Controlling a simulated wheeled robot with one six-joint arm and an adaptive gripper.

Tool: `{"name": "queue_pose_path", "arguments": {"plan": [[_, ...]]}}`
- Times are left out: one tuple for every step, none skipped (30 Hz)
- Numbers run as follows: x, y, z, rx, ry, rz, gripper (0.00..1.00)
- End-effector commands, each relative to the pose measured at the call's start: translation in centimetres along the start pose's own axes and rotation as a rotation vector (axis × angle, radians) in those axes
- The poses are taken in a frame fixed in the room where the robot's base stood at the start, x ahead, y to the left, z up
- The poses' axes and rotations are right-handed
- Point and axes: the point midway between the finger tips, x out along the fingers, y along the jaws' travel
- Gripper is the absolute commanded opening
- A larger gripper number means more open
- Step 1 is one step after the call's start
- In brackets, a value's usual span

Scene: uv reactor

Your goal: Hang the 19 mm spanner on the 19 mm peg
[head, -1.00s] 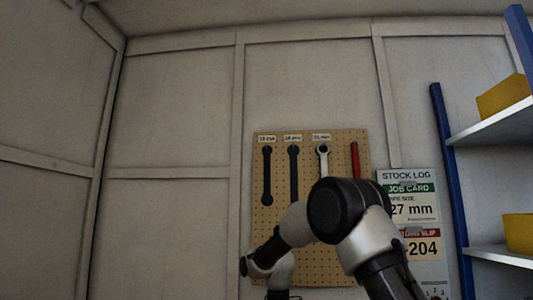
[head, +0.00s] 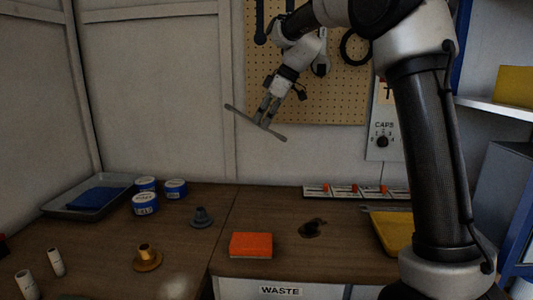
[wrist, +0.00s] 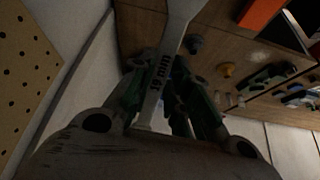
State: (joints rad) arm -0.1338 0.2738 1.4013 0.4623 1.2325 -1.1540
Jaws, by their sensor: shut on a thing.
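My gripper (head: 266,116) is shut on a grey spanner (head: 239,112), held across the fingers in the air in front of the wall. The spanner's ends stick out on both sides, tilted down to the right. In the wrist view the spanner (wrist: 177,25) lies between the fingers, and its shank reads "19 mm". The tan pegboard (head: 335,100) is on the wall above and behind my gripper. It also shows at the left of the wrist view (wrist: 25,60). Its upper part is cut off or behind my arm, so the peg labels and the 19 mm peg cannot be made out.
Below is a wooden bench with an orange block (head: 250,245), a brass flanged part (head: 147,259), a grey cone part (head: 201,217), blue-and-white tubs (head: 145,204) and a grey tray (head: 60,208). Shelves (head: 495,107) stand at right. The wall left of the pegboard is clear.

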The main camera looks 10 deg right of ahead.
Motion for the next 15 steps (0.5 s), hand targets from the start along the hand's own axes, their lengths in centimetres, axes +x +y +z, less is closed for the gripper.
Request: {"name": "queue_pose_path", "arguments": {"plan": [[-2.1,0.2,-1.2,0.033,0.036,0.028,0.00],[-3.2,0.2,-1.8,0.057,0.058,0.040,0.00],[-4.8,0.2,-2.7,0.091,0.085,0.064,0.00],[-5.8,0.2,-3.3,0.117,0.106,0.080,0.00],[-7.0,0.2,-4.0,0.143,0.126,0.099,0.00],[-8.5,0.2,-4.8,0.179,0.154,0.126,0.00],[-9.6,0.2,-5.4,0.207,0.173,0.146,0.00],[-10.8,0.1,-6.0,0.235,0.192,0.169,0.00],[-12.3,0.1,-6.8,0.272,0.220,0.199,0.00],[-13.4,0.0,-7.4,0.299,0.239,0.224,0.00],[-14.6,-0.1,-8.0,0.327,0.259,0.248,0.00],[-16.1,-0.2,-8.8,0.362,0.285,0.282,0.00],[-17.3,-0.3,-9.3,0.388,0.304,0.309,0.00],[-18.4,-0.5,-9.9,0.413,0.325,0.336,0.00],[-20.0,-0.6,-10.6,0.446,0.352,0.373,0.00]]}}
